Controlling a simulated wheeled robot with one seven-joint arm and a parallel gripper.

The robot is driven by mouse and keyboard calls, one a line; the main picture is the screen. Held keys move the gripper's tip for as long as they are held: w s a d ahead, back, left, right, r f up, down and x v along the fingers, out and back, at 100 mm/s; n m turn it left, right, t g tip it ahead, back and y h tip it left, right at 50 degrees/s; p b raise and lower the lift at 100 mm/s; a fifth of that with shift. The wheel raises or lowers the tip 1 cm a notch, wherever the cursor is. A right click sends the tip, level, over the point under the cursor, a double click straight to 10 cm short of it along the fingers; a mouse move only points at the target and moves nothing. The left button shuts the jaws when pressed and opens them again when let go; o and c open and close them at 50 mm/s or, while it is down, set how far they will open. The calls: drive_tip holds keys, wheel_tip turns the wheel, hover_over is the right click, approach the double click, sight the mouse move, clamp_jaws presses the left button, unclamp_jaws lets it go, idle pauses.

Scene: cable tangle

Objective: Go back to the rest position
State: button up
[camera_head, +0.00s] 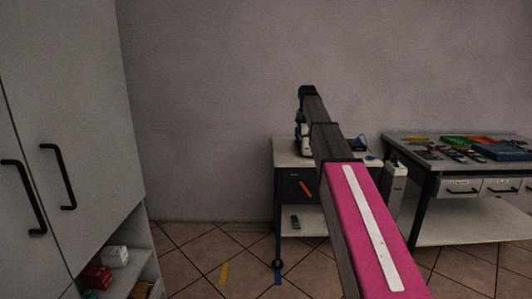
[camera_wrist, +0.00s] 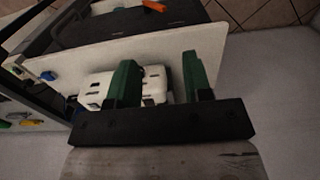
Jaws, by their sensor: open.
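My gripper (camera_wrist: 160,62) is open in the wrist view, its two green fingers apart. A white boxy device (camera_wrist: 98,88) with dark slots lies on the white top of a small cart (camera_wrist: 200,45), beyond and partly behind the fingers. I cannot tell whether the fingers touch it; nothing is clearly held. In the head view my arm reaches forward over the cart (camera_head: 285,152), and the gripper itself cannot be made out there.
A blue item (camera_head: 361,142) lies at the cart's right side. A workbench (camera_head: 470,230) with trays and small parts stands to the right. A tall grey cabinet (camera_head: 85,110) stands at left, with boxes (camera_head: 97,276) on its low shelf. Tiled floor is open between.

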drive_tip(key=s+f, duration=0.9)
drive_tip(key=f, duration=0.4)
drive_tip(key=s+f, duration=0.8)
drive_tip(key=f, duration=0.5)
drive_tip(key=s+f, duration=0.7)
drive_tip(key=s, duration=0.4)
drive_tip(key=s+f, duration=0.8)
drive_tip(key=s, duration=0.3)
drive_tip(key=shift+s+d, duration=0.15)
drive_tip(key=shift+d, duration=0.1)
